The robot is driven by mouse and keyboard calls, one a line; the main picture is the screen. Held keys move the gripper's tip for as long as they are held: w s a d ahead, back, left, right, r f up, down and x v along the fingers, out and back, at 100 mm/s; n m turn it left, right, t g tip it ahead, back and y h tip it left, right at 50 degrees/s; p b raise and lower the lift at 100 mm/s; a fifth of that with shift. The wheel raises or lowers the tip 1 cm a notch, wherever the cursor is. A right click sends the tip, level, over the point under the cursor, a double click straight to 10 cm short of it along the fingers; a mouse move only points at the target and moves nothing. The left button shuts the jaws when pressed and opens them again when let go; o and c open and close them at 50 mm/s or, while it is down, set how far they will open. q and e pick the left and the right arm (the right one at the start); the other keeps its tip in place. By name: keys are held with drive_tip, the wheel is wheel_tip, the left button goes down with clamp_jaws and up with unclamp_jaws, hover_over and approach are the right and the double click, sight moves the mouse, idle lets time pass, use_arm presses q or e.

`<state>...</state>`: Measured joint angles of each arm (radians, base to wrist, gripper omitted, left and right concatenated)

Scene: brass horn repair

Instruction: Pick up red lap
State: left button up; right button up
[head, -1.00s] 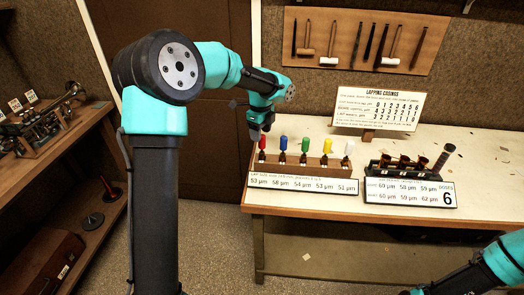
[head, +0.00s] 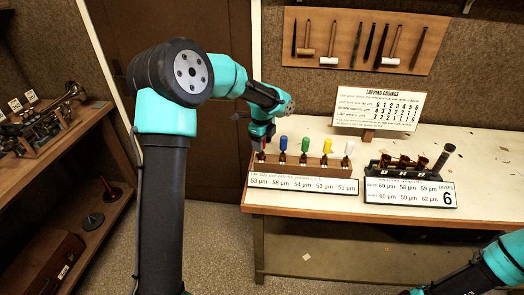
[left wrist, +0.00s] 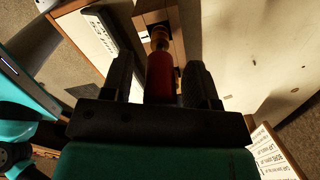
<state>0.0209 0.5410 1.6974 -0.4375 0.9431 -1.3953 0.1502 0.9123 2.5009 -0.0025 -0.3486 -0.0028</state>
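The red lap (left wrist: 160,75) stands in the leftmost place of the wooden lap rack (head: 310,171). In the left wrist view its red handle lies between the two fingers of my left gripper (head: 259,146), with a gap showing on each side. The gripper is open around the handle. In the head view the gripper hides the red handle, and only a bit near its base shows. My right forearm shows at the lower right of the head view, but its gripper is out of view.
Blue (head: 283,143), green (head: 305,145), yellow (head: 327,146) and white (head: 349,148) laps stand in the same rack. A black holder (head: 400,172) with brass casings stands to the right. An instruction sign (head: 379,107) is behind. The table's right side is mostly clear.

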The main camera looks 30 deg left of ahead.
use_arm(q)
clamp_jaws()
idle(0.4)
wheel_tip(320, 180, up, 10)
drive_tip(key=shift+r, duration=0.1)
idle(0.5)
idle(0.4)
